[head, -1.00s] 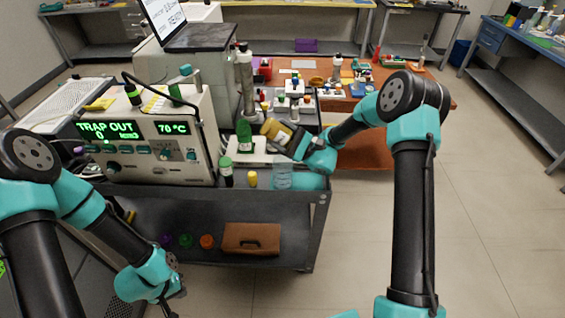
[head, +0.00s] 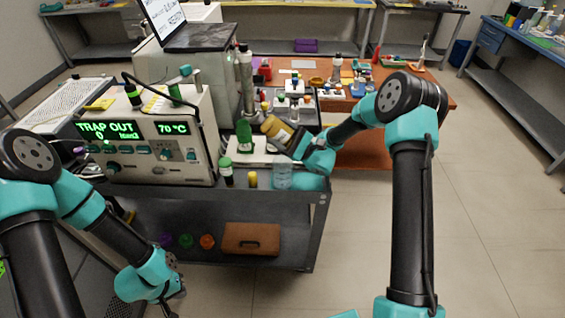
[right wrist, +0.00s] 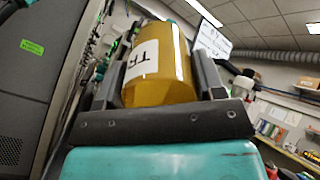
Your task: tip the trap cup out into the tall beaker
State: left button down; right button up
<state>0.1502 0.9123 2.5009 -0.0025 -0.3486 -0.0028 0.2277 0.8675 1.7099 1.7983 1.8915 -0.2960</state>
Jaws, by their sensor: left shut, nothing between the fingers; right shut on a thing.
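The trap cup (head: 277,129) is an amber, see-through cylinder with a white label. My right gripper (head: 294,143) is shut on it and holds it tilted above the cart top. In the right wrist view the cup (right wrist: 160,75) sits between the two dark fingers, with part of its label showing. The tall beaker (head: 283,172) is clear and bluish and stands upright near the cart's front right edge, below the cup and apart from it. I cannot see what the cup or beaker holds. My left gripper (head: 172,296) is low at the left, shut and empty, away from both.
A green bottle (head: 244,136), a dark green-capped bottle (head: 226,172) and a small yellow vial (head: 252,180) stand left of the beaker. The instrument (head: 160,145) reading TRAP OUT and 70 °C fills the cart's left. The floor to the right is clear.

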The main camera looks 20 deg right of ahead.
dwell(0.5)
jog(key=shift+w+a+f+g+h, duration=0.1)
jog(key=shift+a+f+g+h, duration=0.2)
jog(key=shift+f+h, duration=0.45)
jog(key=shift+a+g+h, duration=0.25)
jog(key=shift+g+h, duration=0.05)
jog(key=shift+h, duration=0.65)
jog(key=shift+w+f, duration=0.1)
jog(key=shift+f, duration=0.1)
jog(key=shift+a+f+h, duration=0.1)
jog(key=shift+h, duration=0.2)
